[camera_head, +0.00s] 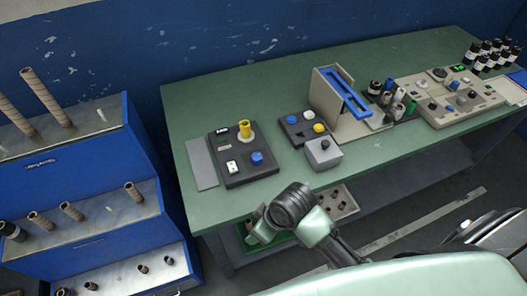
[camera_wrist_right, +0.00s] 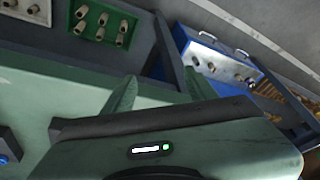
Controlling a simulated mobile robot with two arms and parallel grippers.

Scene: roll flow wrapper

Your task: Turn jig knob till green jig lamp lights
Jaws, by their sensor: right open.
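I cannot tell for certain which unit is the jig. No lit green lamp shows on this panel. My right gripper (camera_wrist_right: 160,76) is open and empty in the right wrist view, its pale green fingers apart over the table edge, away from any knob. My right arm reaches in low at the table's front in the head view. My left gripper is out of view.
A smaller button box (camera_head: 305,128), a grey box with a dark knob (camera_head: 323,153), a blue-railed stand (camera_head: 330,95) and a console (camera_head: 445,97) with a green display stand rightward. A blue rack (camera_head: 60,165) is at left. Trays of small rolls (camera_wrist_right: 103,23) lie below the table.

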